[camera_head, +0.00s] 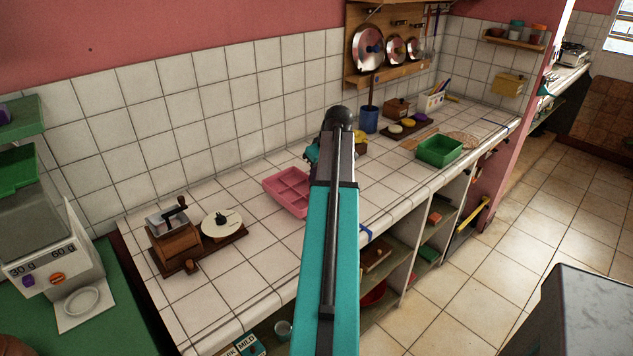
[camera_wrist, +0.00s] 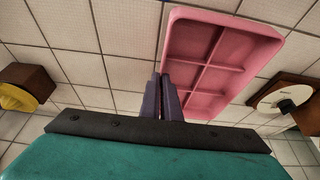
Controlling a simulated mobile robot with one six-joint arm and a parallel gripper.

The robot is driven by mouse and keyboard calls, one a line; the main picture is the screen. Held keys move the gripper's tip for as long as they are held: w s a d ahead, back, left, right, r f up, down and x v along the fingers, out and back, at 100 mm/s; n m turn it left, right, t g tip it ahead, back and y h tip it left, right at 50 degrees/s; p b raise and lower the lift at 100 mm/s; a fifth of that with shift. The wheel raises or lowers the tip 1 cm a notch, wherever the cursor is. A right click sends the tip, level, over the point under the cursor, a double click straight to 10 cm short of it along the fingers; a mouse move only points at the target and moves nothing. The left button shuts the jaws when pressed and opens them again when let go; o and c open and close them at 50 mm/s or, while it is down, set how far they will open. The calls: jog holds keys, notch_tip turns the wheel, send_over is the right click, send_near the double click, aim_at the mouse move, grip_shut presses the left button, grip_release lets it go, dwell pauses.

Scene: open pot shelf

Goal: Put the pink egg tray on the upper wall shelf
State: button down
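The pink egg tray (camera_head: 285,190) is on or just above the white tiled counter, partly hidden behind my arm in the head view. In the wrist view the tray (camera_wrist: 208,68) shows its several compartments, right of and behind my fingers. My gripper (camera_wrist: 161,80) has its two purple fingers close together. The tray's left side wall runs down to the narrow gap between them, and they look shut on it. In the head view my fingers are mostly hidden behind the arm. I cannot tell which shelf is the upper wall shelf.
A coffee grinder (camera_head: 174,246) and a white round dish (camera_head: 221,223) stand left of the tray. A green tray (camera_head: 439,151) and a blue pot (camera_head: 369,120) are farther right. A small wall shelf (camera_head: 514,42) holds several pots at the back right. A green shelf (camera_head: 20,119) shows at left.

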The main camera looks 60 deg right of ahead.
jog(key=shift+w+d+f+p, duration=0.15)
jog(key=shift+f+p, duration=0.4)
jog(key=shift+f, duration=1.25)
jog(key=shift+f, duration=0.15)
jog(key=c, duration=2)
grip_release()
jog(key=shift+b+v, duration=1)
jog(key=shift+v, duration=5.2)
jog(key=shift+w, duration=0.1)
